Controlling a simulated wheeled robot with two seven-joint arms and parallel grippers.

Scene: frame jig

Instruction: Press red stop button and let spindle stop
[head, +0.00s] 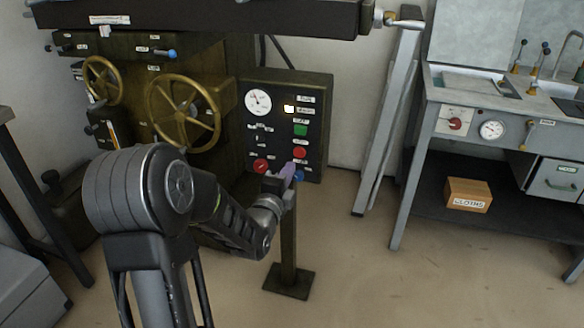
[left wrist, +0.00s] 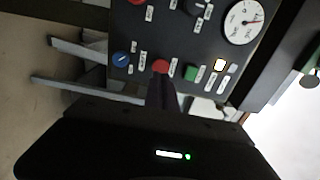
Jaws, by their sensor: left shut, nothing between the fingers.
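The dark control panel (head: 318,160) stands on a post beside the machine. On it a round red button (head: 299,153) sits below a green button (head: 300,130); this red button also shows in the left wrist view (left wrist: 160,66). My left gripper (head: 288,170) is shut and empty, its purple-grey fingers just below the red button. In the left wrist view the fingertips (left wrist: 160,80) line up with the red button; I cannot tell whether they touch it. The spindle cannot be made out. My right gripper is not in view.
The panel also has a white gauge (head: 257,102), a lit lamp (head: 289,108), a red knob (head: 260,165) and a blue knob (head: 301,176) near the fingers. Brass handwheels (head: 184,112) stand to the left. A grey workbench (head: 416,170) is at right.

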